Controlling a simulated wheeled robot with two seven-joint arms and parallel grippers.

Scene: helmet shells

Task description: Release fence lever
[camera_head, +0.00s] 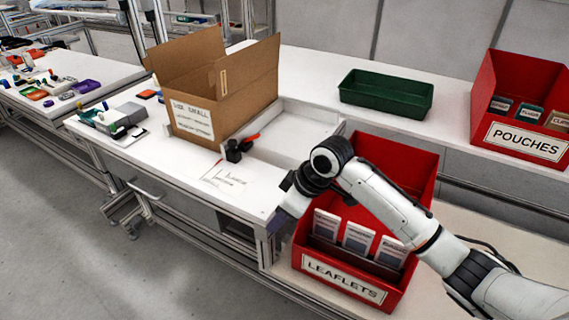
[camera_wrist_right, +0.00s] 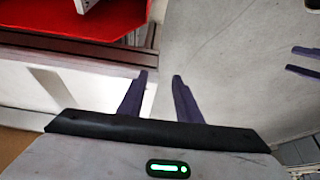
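A small black fixture with a red-orange handle (camera_head: 240,146), apparently the fence lever, sits on the white bench at the front right corner of the cardboard box (camera_head: 225,88). I cannot tell whether it is locked. My right gripper (camera_head: 278,217) is at the bench's right end, in front of the leaflets bin, apart from the lever. In the right wrist view its two dark fingers (camera_wrist_right: 159,76) are spread with nothing between them; the lever is not in that view. Two similar prongs (camera_wrist_right: 305,61) at that view's right edge look like my left gripper's fingers, apart and empty.
The red LEAFLETS bin (camera_head: 345,278) stands close beside my right arm and also shows in the wrist view (camera_wrist_right: 60,22). A green tray (camera_head: 386,94) and a red POUCHES bin (camera_head: 525,143) stand farther back. Grey parts (camera_head: 115,119) lie left of the box.

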